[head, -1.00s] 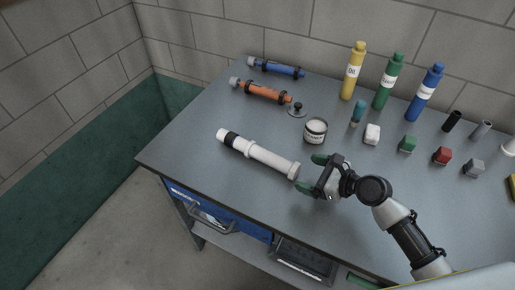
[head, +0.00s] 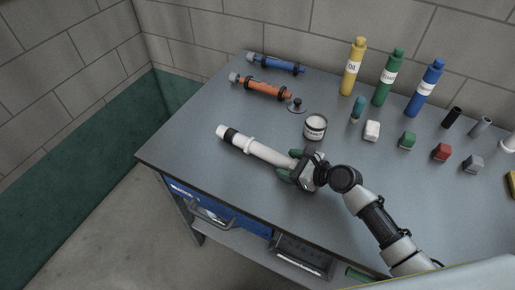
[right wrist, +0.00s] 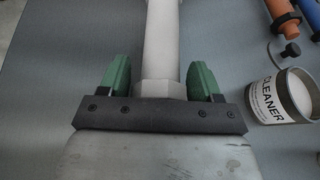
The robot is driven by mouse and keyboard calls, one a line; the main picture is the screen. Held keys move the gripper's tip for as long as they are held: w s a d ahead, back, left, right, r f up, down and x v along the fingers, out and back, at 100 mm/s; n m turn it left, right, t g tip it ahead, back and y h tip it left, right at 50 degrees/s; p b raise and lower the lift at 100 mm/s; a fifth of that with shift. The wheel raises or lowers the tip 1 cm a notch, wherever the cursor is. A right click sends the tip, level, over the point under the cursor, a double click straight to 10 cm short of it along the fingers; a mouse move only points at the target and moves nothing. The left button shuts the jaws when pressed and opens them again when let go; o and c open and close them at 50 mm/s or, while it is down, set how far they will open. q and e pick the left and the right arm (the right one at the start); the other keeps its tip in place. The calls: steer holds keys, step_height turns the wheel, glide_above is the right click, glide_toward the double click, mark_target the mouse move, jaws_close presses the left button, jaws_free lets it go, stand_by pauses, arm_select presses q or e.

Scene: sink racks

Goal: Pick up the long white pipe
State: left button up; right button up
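The long white pipe (head: 262,151) lies on the grey workbench, with a black band near its far left end. My right gripper (head: 292,166) is at the pipe's near right end, its green fingertips on either side of it. In the right wrist view the pipe (right wrist: 159,45) runs up between the two green fingers (right wrist: 159,80). A gap shows between each finger and the pipe, so the gripper is open around it. The pipe's near end is partly hidden by the gripper body. My left gripper is not in view.
A cleaner tin (head: 315,127) stands just beyond the gripper. Orange (head: 262,90) and blue (head: 276,65) tubes lie at the back left. Yellow (head: 353,68), green (head: 387,78) and blue (head: 425,89) bottles stand at the back. Small blocks lie to the right.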

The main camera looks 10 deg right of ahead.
steer(key=c, duration=0.6)
steer(key=shift+r, duration=0.15)
steer(key=shift+r, duration=0.25)
step_height(320, 180, up, 4)
steer(key=shift+f+p, duration=0.1)
steer(key=shift+p, duration=0.3)
steer(key=w+r+b+v, duration=0.1)
steer(key=v, duration=1.1)
steer(key=shift+s+a+r+m+t+h, duration=0.45)
steer(key=shift+s+a+r+m+h, duration=0.15)
steer(key=shift+r, duration=0.25)
steer(key=shift+s+a+r+m+t+h, duration=0.5)
steer(key=shift+a+r+m+h, duration=0.1)
steer(key=shift+a+r, duration=0.2)
steer(key=shift+s+a+r+m+t+h, duration=0.45)
steer(key=shift+s+a+r+m+h, duration=0.15)
steer(key=shift+r, duration=0.25)
